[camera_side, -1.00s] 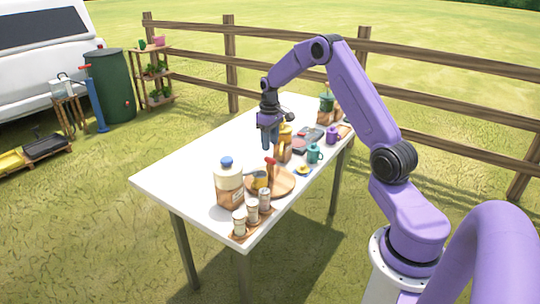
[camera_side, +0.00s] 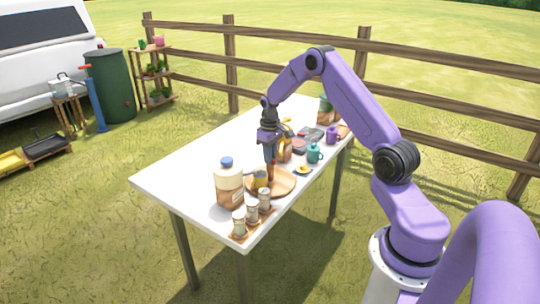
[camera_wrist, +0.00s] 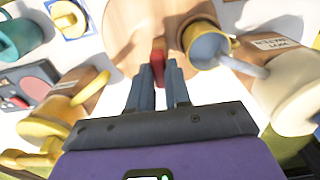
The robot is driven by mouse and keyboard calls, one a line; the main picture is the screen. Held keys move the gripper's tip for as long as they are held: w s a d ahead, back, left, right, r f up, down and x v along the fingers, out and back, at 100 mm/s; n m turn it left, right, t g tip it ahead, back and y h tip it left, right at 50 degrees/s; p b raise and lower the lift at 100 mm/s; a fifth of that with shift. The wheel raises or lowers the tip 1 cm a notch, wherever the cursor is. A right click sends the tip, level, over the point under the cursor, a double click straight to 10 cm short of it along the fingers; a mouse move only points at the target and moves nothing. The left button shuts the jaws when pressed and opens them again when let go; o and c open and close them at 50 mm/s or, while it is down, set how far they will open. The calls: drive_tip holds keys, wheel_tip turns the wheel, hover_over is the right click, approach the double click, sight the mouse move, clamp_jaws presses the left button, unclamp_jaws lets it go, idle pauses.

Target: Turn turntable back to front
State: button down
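The turntable is a round wooden disc (camera_side: 286,184) near the front of the white table; part of it also shows at the top of the wrist view (camera_wrist: 125,25). A red-topped peg (camera_wrist: 158,62) stands on it. My gripper (camera_side: 270,168) points down over the disc and hides the peg in the side view. In the wrist view, my gripper's two fingertips (camera_wrist: 159,72) lie close on either side of the red top. Whether they press on it cannot be told. A yellow mug (camera_side: 261,180) with a grey inside (camera_wrist: 208,48) sits at the disc's edge, close to the right finger in the wrist view.
A large jug (camera_side: 229,184) stands left of the disc. Several small shakers (camera_side: 252,212) are in front. A teal mug (camera_side: 314,153), a purple mug (camera_side: 332,136) and an amber bottle (camera_side: 285,148) stand behind. The table's left rear (camera_side: 220,135) is clear.

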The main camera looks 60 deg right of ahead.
drive_tip(key=shift+n, duration=8.5)
drive_tip(key=shift+r+n, duration=0.1)
drive_tip(key=shift+n, duration=0.4)
drive_tip(key=c, duration=1.1)
unclamp_jaws()
drive_tip(key=shift+o, duration=0.2)
